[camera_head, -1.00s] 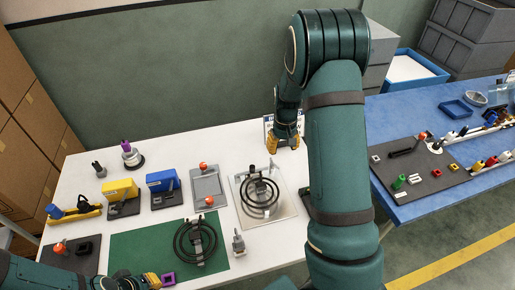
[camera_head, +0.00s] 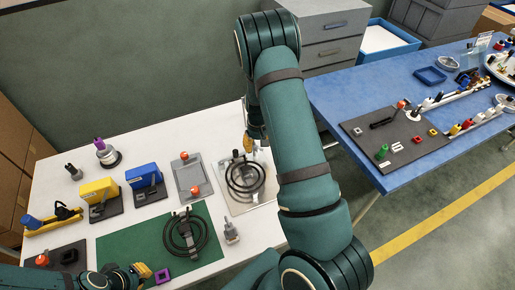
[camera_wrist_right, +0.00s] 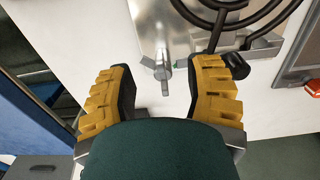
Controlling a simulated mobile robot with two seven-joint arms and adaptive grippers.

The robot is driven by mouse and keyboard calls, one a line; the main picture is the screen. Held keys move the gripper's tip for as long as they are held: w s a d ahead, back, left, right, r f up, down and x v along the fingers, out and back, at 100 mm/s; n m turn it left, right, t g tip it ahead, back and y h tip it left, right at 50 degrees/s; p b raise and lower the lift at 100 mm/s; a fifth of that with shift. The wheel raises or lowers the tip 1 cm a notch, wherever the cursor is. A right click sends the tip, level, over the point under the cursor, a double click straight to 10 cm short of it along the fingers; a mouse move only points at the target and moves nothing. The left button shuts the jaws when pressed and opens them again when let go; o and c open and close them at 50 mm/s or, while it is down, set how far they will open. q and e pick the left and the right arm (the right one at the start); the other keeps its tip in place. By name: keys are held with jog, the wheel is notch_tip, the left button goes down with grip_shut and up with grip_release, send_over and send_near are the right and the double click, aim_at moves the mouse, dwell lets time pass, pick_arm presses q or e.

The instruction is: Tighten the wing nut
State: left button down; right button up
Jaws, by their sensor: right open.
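A metal plate (camera_head: 267,195) on the white table carries a black coil fixture (camera_head: 244,178). In the right wrist view, a small grey metal winged piece, apparently the wing nut (camera_wrist_right: 161,66), stands at the plate's (camera_wrist_right: 152,20) edge, with part of the black coil (camera_wrist_right: 215,28) beyond it. My right gripper (camera_head: 249,143) is at the plate's back edge. In the wrist view its yellow-backed fingers (camera_wrist_right: 168,82) are apart, with the metal piece between and just beyond them, not gripped. My left gripper (camera_head: 143,272) is low at the green mat's front edge; its jaws are unclear.
A second black coil fixture (camera_head: 185,236) stands on the green mat (camera_head: 125,245). A purple square (camera_head: 162,275) lies beside my left gripper. Yellow (camera_head: 98,190) and blue (camera_head: 142,176) blocks stand further left. A blue table (camera_head: 340,92) is at the right.

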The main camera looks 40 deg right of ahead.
jog(key=shift+f, duration=1.05)
grip_shut()
